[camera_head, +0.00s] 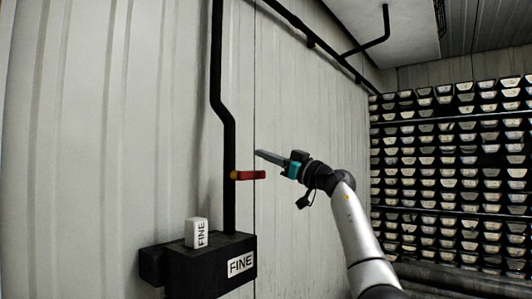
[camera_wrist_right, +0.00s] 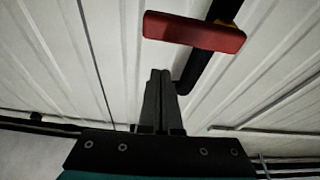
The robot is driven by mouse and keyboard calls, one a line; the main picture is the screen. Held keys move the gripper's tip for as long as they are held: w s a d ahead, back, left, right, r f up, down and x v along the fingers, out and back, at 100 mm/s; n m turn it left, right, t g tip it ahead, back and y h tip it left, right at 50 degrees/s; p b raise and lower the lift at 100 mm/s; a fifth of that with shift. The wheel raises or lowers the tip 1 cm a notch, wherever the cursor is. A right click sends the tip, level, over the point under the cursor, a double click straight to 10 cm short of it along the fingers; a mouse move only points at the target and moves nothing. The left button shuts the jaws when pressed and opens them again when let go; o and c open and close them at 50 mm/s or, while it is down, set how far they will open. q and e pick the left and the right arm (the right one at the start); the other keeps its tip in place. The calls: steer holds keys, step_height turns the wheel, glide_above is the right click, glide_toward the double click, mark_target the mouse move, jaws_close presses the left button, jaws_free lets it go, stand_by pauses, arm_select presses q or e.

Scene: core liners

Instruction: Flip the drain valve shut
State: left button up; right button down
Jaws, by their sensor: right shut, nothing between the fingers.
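The drain valve's red handle (camera_head: 251,175) sits on the black vertical pipe (camera_head: 229,140) at a yellow hub (camera_head: 235,175). In the head view the handle points sideways to the right, across the pipe. In the right wrist view the red handle (camera_wrist_right: 194,32) is ahead of the fingertips, with the pipe (camera_wrist_right: 196,75) behind it. My right gripper (camera_head: 258,154) is shut and empty, its tips just above the handle's free end in the head view. It appears apart from the handle. My left gripper is not in view.
Below the valve a black box (camera_head: 207,270) labelled FINE stands against the corrugated wall (camera_head: 110,120), with a white FINE block (camera_head: 196,233) on top. Racks of core liners (camera_head: 450,170) fill the right side. Another pipe (camera_head: 310,42) runs along the upper wall.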

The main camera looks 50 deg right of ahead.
steer(key=b+v, duration=0.8)
steer(key=v, duration=0.1)
steer(key=shift+s, duration=0.45)
steer(key=shift+a, duration=0.1)
